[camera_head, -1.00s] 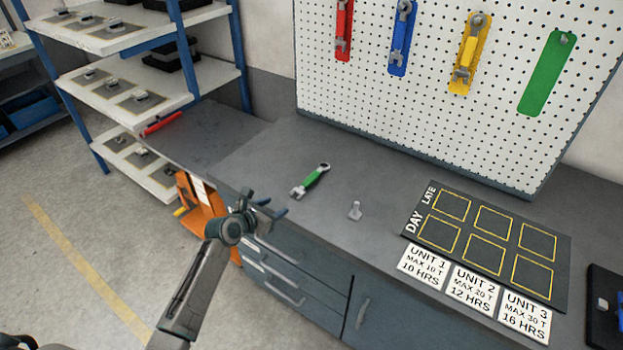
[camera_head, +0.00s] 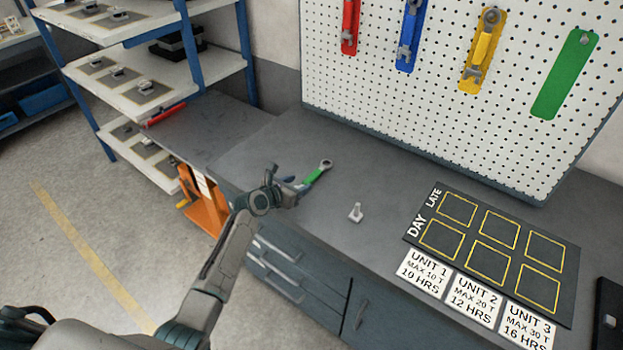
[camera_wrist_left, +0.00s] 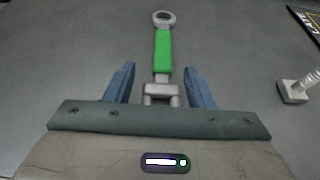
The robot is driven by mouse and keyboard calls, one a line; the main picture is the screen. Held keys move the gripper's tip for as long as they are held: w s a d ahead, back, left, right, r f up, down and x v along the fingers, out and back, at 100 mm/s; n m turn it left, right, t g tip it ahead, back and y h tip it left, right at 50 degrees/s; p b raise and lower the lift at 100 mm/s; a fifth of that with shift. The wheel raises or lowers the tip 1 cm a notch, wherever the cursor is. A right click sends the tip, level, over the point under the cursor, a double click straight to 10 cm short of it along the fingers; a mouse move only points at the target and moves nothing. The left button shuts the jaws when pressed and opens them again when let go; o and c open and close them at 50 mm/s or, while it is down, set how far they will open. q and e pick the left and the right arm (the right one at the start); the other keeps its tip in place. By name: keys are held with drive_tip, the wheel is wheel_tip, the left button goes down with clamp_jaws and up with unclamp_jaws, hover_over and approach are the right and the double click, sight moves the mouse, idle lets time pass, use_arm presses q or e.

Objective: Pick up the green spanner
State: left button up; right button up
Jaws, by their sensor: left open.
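The green spanner (camera_head: 315,174) lies on the grey workbench, its ring end pointing to the back right. In the left wrist view the spanner (camera_wrist_left: 163,52) runs straight up the picture, with its open-jaw end between my fingers. My left gripper (camera_head: 292,182) is at the near end of the spanner, low over the bench. In the left wrist view the left gripper (camera_wrist_left: 160,85) is open, one finger on each side of the spanner with gaps between. The head view hides the spanner's near end behind the gripper. My right gripper is not in view.
A small grey metal piece (camera_head: 355,212) stands on the bench to the right of the spanner. A dark board with yellow squares (camera_head: 409,239) lies further right. A pegboard (camera_head: 440,110) with hanging tools rises behind. A shelf rack (camera_head: 190,90) stands at the left.

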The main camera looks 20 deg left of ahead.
sight(308, 180)
use_arm(q)
drive_tip(key=x, duration=0.5)
drive_tip(key=shift+s+d+r, duration=0.1)
drive_tip(key=shift+d, duration=0.05)
clamp_jaws()
